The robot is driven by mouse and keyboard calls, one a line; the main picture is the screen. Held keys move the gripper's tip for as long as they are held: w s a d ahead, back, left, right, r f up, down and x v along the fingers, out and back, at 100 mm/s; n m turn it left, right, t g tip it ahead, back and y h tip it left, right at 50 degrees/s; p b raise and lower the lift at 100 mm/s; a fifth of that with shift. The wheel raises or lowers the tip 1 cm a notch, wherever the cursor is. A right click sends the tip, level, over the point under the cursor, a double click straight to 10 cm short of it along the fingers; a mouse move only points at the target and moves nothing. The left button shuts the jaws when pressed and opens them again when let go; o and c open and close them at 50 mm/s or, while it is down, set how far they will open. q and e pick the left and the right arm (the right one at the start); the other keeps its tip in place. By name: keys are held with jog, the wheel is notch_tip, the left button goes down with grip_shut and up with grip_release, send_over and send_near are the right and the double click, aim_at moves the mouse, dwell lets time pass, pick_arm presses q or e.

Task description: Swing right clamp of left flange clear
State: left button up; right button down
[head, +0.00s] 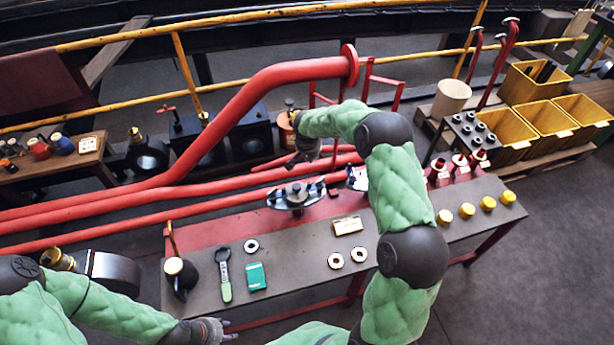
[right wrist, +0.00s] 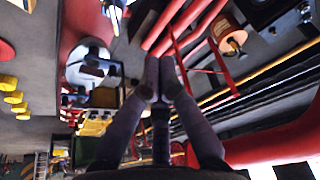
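The left flange (head: 296,197) is a grey disc with dark clamps around its rim, on the red rear strip of the bench. Its right clamp (head: 320,184) looks small and dark; whether it is swung aside I cannot tell. My right gripper (head: 298,158) hangs behind and above this flange, apart from it. In the right wrist view its fingers (right wrist: 160,62) are nearly together, with nothing seen between them. A pale round flange (right wrist: 88,65) lies left of them there; I cannot tell which one. My left gripper (head: 226,329) is open and empty at the bench's front edge.
My right forearm hides much of another flange (head: 358,180). A green-handled wrench (head: 225,275), a green box (head: 256,276), rings (head: 335,261) and a small tan plate (head: 347,225) lie on the bench. Red pipes (head: 130,205) run behind it. Yellow knobs (head: 467,210) stand at right.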

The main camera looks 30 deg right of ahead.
jog(key=b+x, duration=0.3)
jog(key=x, duration=0.7)
jog(key=shift+s+a+b, duration=0.45)
jog(key=shift+s+a, duration=0.9)
jog(key=shift+s, duration=0.25)
